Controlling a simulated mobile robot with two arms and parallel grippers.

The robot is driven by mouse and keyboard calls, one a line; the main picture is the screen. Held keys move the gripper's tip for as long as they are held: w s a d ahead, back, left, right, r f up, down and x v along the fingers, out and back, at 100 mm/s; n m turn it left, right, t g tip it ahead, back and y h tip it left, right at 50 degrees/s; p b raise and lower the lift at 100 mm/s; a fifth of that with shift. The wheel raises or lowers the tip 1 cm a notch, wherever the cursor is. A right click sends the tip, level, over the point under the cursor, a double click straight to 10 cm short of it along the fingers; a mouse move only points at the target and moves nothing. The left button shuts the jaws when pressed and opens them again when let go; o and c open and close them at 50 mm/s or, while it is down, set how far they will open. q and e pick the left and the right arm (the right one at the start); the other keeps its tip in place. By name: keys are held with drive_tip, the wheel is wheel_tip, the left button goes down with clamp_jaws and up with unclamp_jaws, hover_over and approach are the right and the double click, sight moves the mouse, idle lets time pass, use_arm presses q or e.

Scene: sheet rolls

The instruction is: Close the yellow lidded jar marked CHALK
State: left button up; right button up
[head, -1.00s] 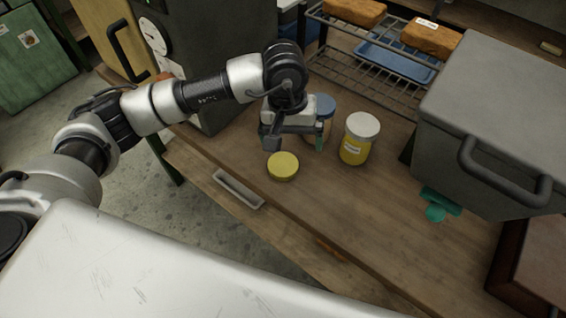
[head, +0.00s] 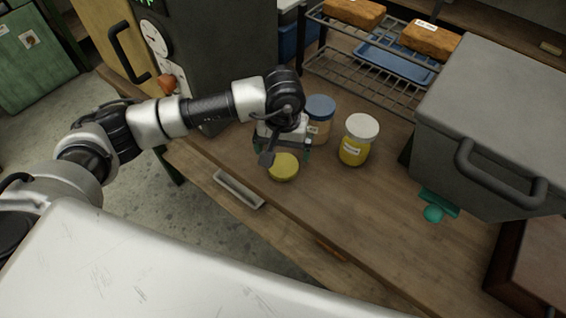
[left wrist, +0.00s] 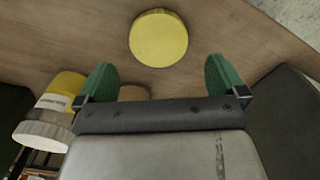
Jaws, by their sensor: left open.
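A round yellow lid (head: 283,167) lies flat on the wooden bench near its front edge. It also shows in the left wrist view (left wrist: 158,38), ahead of the fingertips. My left gripper (head: 282,153) is open and empty, above and just behind the lid, pointing down. A yellow jar with a white lid (head: 356,146) stands upright to its right. A jar with a blue lid (head: 320,108) and tan body stands behind my gripper, partly hidden. The jars' labels are too small to read. A tan rounded shape (left wrist: 133,92) shows between my fingers, mostly hidden. My right gripper is out of view.
A grey lidded box (head: 490,120) with a dark handle stands at the right. A wire rack (head: 370,75) with brown blocks and a blue tray is at the back. A teal item (head: 433,212) lies by the box.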

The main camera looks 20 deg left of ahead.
sight(283, 165)
use_arm(q)
drive_tip(key=f, duration=0.1)
drive_tip(key=f+p, duration=0.1)
drive_tip(key=f, duration=0.2)
drive_tip(key=shift+s+d, duration=0.1)
drive_tip(key=shift+s, duration=0.25)
drive_tip(key=shift+f, duration=0.65)
drive_tip(key=shift+c, duration=0.3)
drive_tip(key=c, duration=0.8)
